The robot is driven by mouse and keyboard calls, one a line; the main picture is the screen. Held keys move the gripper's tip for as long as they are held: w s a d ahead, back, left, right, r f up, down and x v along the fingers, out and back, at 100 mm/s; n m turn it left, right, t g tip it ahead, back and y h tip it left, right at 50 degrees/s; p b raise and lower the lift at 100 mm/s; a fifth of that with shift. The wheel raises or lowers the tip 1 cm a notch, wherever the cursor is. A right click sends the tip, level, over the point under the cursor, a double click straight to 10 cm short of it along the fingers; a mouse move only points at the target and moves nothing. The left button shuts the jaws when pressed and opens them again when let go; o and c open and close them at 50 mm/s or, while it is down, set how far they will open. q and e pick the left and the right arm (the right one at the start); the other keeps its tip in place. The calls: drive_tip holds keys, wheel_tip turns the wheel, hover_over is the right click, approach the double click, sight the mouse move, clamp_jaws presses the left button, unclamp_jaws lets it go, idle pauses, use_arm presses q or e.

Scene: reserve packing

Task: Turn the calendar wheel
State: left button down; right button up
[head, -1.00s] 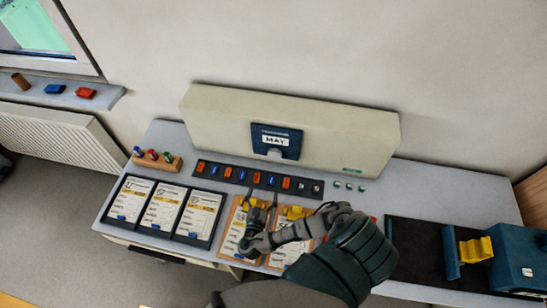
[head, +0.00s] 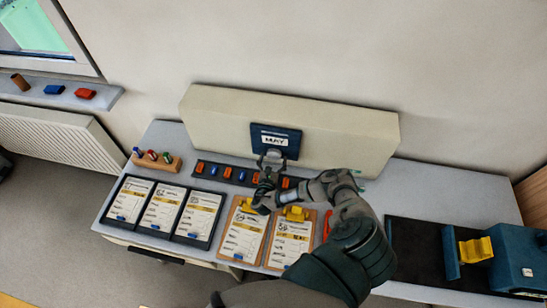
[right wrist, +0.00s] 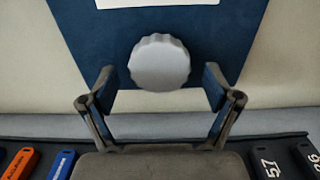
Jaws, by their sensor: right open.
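The calendar (head: 276,139) is a dark blue plate on the front of a long cream box, and its white card reads MAY. Its wheel (right wrist: 160,63) is a light grey ridged knob below the card in the right wrist view. My right gripper (right wrist: 160,90) is open, its two fingers apart on either side of the wheel's lower part, with gaps to it on both sides. In the head view my right gripper (head: 271,160) reaches up to the bottom of the calendar and hides most of the wheel. My left gripper is not in view.
A black strip (head: 205,169) with orange and blue tags lies just below the box. Three black-framed cards (head: 160,206) and two clipboards (head: 242,236) lie in front. A marker block (head: 170,163) stands left. A blue device with a yellow part (head: 510,258) stands right.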

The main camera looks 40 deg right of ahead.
drive_tip(key=shift+w+d, duration=0.25)
drive_tip(key=shift+d, duration=0.05)
drive_tip(key=c, duration=1.1)
drive_tip(key=shift+c, duration=0.2)
drive_tip(key=shift+m, duration=0.3)
